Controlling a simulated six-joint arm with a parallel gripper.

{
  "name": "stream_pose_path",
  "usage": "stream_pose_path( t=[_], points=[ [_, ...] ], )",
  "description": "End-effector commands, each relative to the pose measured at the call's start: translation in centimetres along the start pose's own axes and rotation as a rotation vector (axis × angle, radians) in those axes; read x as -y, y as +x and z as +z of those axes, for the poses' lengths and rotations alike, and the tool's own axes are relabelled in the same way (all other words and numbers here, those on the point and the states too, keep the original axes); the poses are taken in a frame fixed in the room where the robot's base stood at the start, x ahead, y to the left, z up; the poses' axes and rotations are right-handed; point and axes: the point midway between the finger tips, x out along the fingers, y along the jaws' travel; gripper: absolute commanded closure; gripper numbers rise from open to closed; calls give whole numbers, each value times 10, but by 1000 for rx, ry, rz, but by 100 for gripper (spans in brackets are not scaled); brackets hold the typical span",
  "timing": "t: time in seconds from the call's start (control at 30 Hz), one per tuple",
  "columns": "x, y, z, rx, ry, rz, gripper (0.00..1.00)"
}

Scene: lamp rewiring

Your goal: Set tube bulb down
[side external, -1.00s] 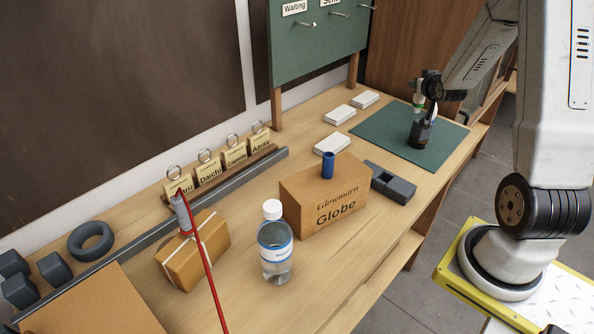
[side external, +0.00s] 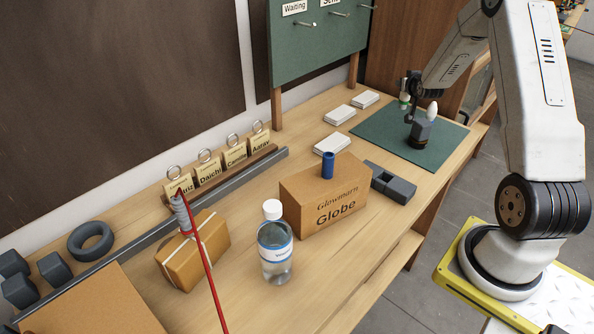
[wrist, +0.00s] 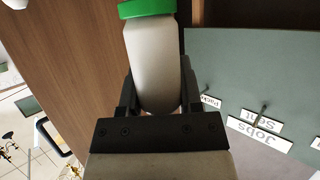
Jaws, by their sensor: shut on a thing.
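The tube bulb (wrist: 152,62) is a pale, rounded-square tube with a green end, and fills the space between the jaws in the wrist view. My gripper (wrist: 150,98) is shut on it. In the side view the tube bulb (side external: 404,99) is small, with its green part low, and hangs from my gripper (side external: 408,92) above the back of the green mat (side external: 440,148). A dark lamp base (side external: 420,132) stands on the mat, with a white, egg-shaped bulb (side external: 432,109) at its top. The gap under the tube bulb is hard to judge.
White flat blocks (side external: 334,143) lie left of the mat. A grey slotted block (side external: 390,183), a Globe carton (side external: 325,200) with a blue cylinder (side external: 328,166), and a clear bottle (side external: 275,250) stand nearer. A green hook board (side external: 320,40) rises behind.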

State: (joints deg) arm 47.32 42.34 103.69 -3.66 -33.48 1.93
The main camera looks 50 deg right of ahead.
Motion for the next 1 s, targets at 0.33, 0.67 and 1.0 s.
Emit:
stream_pose_path(
  t=[0.33,0.67,1.0],
  points=[
    [3,42,20,0,0,0,100],
    [5,65,32,0,0,0,100],
    [5,71,35,-1,0,0,100]
  ],
)
